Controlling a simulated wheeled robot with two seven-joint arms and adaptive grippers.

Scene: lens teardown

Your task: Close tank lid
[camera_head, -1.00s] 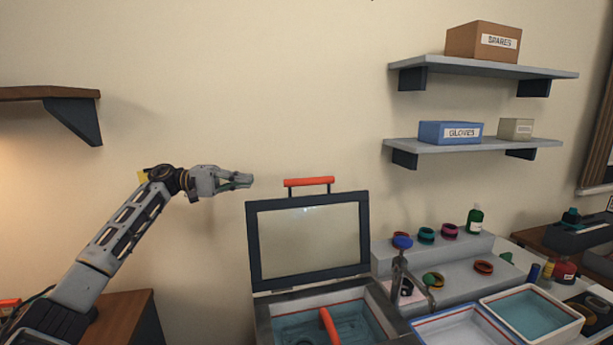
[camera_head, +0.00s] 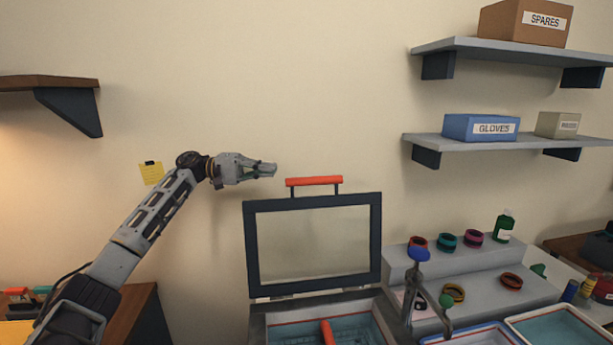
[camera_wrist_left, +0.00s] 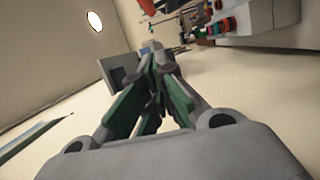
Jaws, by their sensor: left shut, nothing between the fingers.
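The tank lid (camera_head: 251,246) is a dark frame with a clear pane and stands upright, open, at the back of the tank (camera_head: 257,328). Its red handle (camera_head: 314,181) is on the lid's top edge. The tank's near part is cut off by the picture's lower edge; liquid and a red-orange bar (camera_head: 327,332) show inside. My left gripper (camera_head: 273,170) is shut and empty, just left of the red handle and slightly higher, apart from it in the picture. The left wrist view shows its green-padded fingers (camera_wrist_left: 150,112) together. My right gripper is not in view.
A stepped grey stand (camera_head: 490,292) with coloured rings and a green bottle (camera_head: 503,227) is right of the tank. A blue-knobbed fixture (camera_head: 419,255) stands close beside it. Wall shelves (camera_head: 515,145) hang at the right. The wall behind the lid is bare.

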